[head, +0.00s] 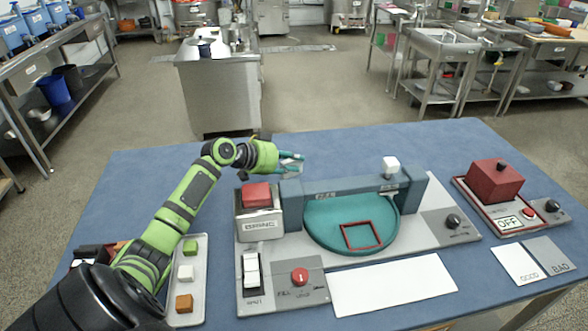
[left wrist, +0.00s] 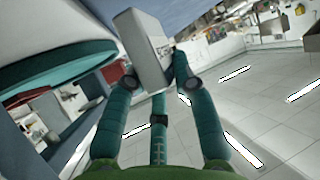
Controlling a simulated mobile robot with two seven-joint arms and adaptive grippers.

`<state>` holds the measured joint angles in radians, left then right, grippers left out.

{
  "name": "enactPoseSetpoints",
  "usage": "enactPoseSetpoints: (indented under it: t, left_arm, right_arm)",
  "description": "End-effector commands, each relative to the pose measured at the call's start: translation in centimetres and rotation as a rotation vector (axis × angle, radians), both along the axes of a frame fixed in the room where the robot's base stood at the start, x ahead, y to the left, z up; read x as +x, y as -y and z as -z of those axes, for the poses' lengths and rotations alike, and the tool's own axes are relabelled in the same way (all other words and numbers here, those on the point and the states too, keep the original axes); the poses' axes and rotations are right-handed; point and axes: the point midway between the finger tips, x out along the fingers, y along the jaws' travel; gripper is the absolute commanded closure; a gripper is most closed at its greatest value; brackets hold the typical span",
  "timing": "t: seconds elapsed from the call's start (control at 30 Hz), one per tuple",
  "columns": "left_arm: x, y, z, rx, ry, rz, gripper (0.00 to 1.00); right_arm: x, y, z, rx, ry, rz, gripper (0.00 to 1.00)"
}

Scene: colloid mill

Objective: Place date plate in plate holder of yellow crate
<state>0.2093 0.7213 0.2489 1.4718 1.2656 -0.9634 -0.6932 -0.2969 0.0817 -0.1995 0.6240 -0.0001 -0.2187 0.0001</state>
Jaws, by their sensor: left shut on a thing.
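My left gripper (head: 291,163) reaches over the back of the blue table, behind the grey-blue machine. It is shut on a pale grey block (left wrist: 143,48), which shows large between the fingertips in the left wrist view (left wrist: 153,75). The block has small dark marks on one face and is tilted in that view. I cannot tell whether it is the date plate. In the head view the block is small and partly hidden by the fingers. I make out no yellow crate or plate holder in either view. My right gripper is not in view.
The machine has a round teal plate (head: 325,222) with a red square frame (head: 362,236). A tray (head: 200,243) of coloured blocks lies at left. A red box (head: 493,181) stands at right. White sheet (head: 392,285) lies in front. The table's back right (head: 450,145) is clear.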

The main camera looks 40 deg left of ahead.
Motion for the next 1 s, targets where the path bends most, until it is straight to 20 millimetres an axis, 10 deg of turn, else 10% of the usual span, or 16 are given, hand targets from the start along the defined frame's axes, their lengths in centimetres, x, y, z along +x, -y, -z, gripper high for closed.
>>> enactPoseSetpoints:
  t: [0.57,0.6,0.63,1.0]
  left_arm:
    - [0.0,0.0,3.0,0.000,0.000,0.001,0.99]
    - [0.0,0.0,2.8,0.000,0.000,0.001,0.62]
    - [0.0,0.0,2.8,0.000,0.000,0.001,0.50]
    - [0.0,0.0,2.5,0.000,0.000,0.001,0.50]
  right_arm:
    - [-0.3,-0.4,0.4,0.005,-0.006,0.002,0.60]
    - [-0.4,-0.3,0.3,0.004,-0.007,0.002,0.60]
    - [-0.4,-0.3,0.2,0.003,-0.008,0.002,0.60]
    - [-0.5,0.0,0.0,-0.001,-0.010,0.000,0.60]
